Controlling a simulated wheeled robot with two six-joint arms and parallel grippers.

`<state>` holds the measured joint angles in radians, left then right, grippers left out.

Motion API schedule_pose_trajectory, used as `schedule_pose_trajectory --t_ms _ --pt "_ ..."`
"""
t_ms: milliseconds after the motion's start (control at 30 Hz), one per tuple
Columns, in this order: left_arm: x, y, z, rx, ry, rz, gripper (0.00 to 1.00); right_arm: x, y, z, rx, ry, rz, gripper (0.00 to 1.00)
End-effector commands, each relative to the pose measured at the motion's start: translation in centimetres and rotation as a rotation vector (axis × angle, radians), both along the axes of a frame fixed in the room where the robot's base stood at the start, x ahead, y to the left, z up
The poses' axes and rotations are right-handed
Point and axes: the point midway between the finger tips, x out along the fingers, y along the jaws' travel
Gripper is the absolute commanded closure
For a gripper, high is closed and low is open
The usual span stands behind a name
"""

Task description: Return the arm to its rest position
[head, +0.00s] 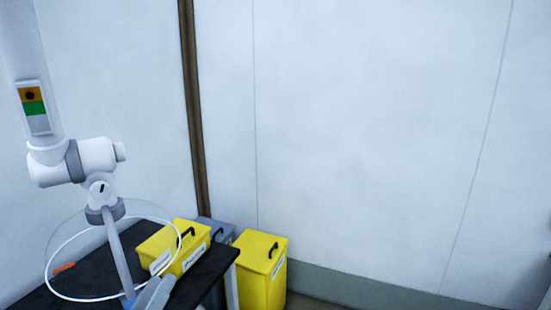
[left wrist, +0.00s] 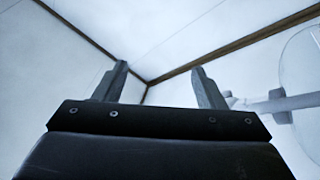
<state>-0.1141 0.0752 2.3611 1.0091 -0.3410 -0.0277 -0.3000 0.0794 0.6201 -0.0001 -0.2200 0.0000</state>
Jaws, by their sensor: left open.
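My left gripper (left wrist: 158,78) shows in the left wrist view. Its two grey fingers stand wide apart with nothing between them, so it is open and empty. My right gripper is in neither view.
A white jointed arm (head: 85,162) with a clear round hood (head: 148,217) hangs at the left; the hood also shows in the left wrist view (left wrist: 305,85). Below are a black-topped table (head: 208,270), a yellow box (head: 188,258) on it and a yellow bin (head: 262,270). The right side is clear.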

Motion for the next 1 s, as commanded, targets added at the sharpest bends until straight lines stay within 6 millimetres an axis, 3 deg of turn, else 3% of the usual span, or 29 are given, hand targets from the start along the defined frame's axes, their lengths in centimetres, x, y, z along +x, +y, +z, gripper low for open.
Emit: schedule_pose_trajectory --t_ms 33,167,267,400,600,800,1000 --pt "-0.4 -0.5 -2.6 0.102 0.084 -0.001 0.36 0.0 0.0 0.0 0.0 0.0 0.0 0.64" --pt "-1.9 -0.9 -9.5 0.358 0.316 -0.005 0.36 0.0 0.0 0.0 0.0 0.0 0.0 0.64" --pt "-4.0 0.0 -15.0 0.539 0.52 -0.001 0.36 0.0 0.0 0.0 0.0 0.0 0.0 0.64" --pt "-8.4 2.7 -21.9 0.753 0.821 0.011 0.36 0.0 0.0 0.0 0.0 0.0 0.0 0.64" --pt "-15.5 7.1 -27.6 0.951 1.195 0.044 0.36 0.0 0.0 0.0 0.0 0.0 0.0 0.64" --pt "-22.7 10.9 -30.0 1.07 1.521 0.088 0.36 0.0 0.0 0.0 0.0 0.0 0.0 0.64" --pt "-20.9 11.3 -35.3 1.063 1.531 0.069 0.36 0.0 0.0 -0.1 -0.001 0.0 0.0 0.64"
